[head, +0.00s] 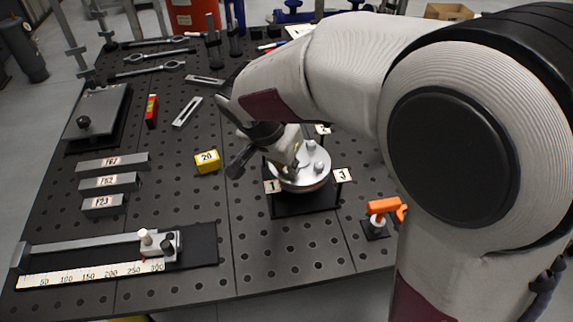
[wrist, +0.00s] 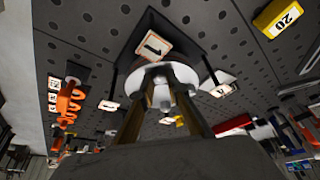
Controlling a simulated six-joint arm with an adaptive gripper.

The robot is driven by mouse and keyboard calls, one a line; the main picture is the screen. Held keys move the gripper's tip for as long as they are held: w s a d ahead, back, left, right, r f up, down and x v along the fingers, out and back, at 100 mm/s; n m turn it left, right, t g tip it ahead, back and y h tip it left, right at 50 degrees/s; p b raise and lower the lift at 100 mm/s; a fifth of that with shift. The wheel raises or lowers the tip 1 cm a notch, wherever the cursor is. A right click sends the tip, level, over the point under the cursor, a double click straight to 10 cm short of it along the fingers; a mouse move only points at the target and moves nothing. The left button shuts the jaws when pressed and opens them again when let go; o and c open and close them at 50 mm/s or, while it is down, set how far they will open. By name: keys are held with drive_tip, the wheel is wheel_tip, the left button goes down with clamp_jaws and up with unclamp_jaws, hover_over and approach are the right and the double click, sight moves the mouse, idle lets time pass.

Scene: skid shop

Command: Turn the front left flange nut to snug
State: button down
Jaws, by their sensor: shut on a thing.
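The round silver flange (head: 303,182) sits on a dark base plate (head: 305,206) near the middle of the bench. Small numbered tags stand around it; tag 1 (head: 272,186) is at its front left and tag 3 (head: 343,175) at its right. Nuts show on its top, one at the right (head: 319,167). My gripper (head: 288,167) points down at the flange's left front. In the wrist view its fingers (wrist: 163,95) close together over the flange, beside tag 1 (wrist: 153,47). It is shut on the front left nut, which the fingers mostly hide.
A yellow block marked 20 (head: 207,161) stands left of the flange. An orange clamp-like tool (head: 385,208) is at the right. A measuring rail (head: 100,260) lies at the front left, with labelled grey bars (head: 110,182) behind it. Wrenches (head: 150,70) lie at the back left.

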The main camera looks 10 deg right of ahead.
drive_tip(key=shift+w+a+r+m+g+h, duration=0.15)
drive_tip(key=shift+m+h, duration=0.1)
drive_tip(key=shift+m, duration=0.45)
drive_tip(key=shift+d+m+g+h, duration=0.15)
drive_tip(key=shift+m+h, duration=0.1)
drive_tip(key=shift+m, duration=0.45)
drive_tip(key=shift+a, duration=0.1)
drive_tip(key=c, duration=2.2)
unclamp_jaws()
drive_tip(key=shift+c, duration=0.2)
drive_tip(key=shift+n, duration=0.3)
drive_tip(key=shift+s+n+t+y, duration=0.2)
drive_tip(key=shift+n+t+y, duration=0.25)
drive_tip(key=shift+n, duration=0.95)
drive_tip(key=shift+d+n+t+y, duration=0.25)
drive_tip(key=shift+n+y, duration=0.2)
drive_tip(key=shift+n, duration=0.75)
